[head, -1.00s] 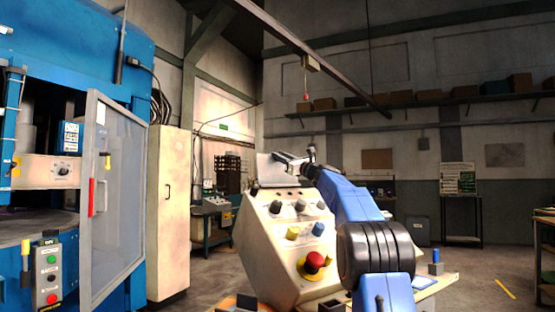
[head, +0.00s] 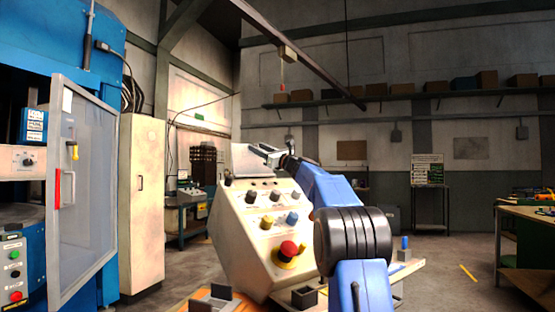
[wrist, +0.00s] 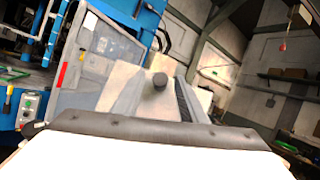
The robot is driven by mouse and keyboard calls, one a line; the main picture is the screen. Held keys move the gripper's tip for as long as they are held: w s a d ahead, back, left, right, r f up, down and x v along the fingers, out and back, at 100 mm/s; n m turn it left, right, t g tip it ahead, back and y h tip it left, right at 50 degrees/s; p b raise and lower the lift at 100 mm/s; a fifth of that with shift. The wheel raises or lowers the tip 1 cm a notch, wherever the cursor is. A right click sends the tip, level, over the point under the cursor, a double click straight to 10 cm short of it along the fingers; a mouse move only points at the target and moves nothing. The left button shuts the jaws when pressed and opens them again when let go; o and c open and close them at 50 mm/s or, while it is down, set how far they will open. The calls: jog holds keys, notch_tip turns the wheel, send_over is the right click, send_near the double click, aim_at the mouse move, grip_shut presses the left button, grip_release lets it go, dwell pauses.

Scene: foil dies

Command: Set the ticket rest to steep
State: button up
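The ticket rest appears to be the pale tilted plate (head: 247,162) on top of the cream control console (head: 234,238). My gripper (head: 268,151) is at the plate's upper right edge in the head view. The knob stands before a pale panel (wrist: 138,88), probably that plate. No contact between fingers and knob shows, and their depth is hard to judge. The plate's exact slope and any setting marks cannot be read.
The console front carries several knobs and a red mushroom button (head: 289,248). A blue press (head: 108,45) with a clear guard door (head: 85,190) and a cream cabinet (head: 141,200) stand left. A workbench (head: 535,215) is at right. Open floor lies between console and workbench.

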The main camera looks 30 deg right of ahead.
jog(key=v, duration=1.5)
jog(key=shift+s+a, duration=0.1)
jog(key=shift+s, duration=0.05)
